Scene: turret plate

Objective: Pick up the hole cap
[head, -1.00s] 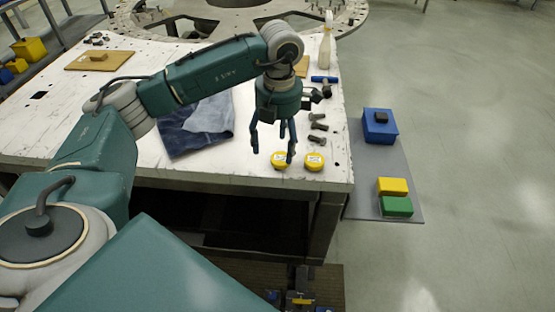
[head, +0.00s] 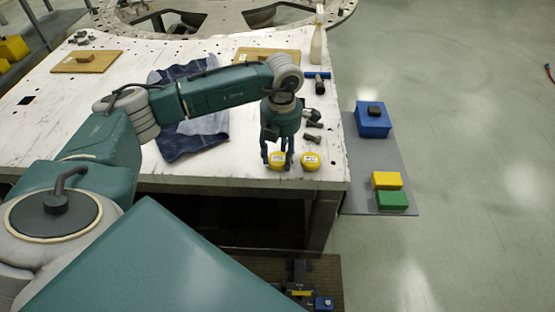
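Two round yellow caps with pale labels lie side by side near the table's front right edge. My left gripper (head: 278,166) points down over the left yellow cap (head: 277,160), with its dark fingers on either side of it. I cannot tell whether the fingers press on the cap or stand clear of it. The right yellow cap (head: 310,161) lies just right of the fingers, apart from them. Which of the two is the hole cap is not clear. My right gripper is not in view.
Dark bolts (head: 312,138) lie just behind the caps. A blue cloth (head: 195,140) lies to the left, and a spray bottle (head: 318,40) stands at the back right. A blue box (head: 373,120) and yellow and green boxes sit on the grey mat (head: 362,165) beside the table.

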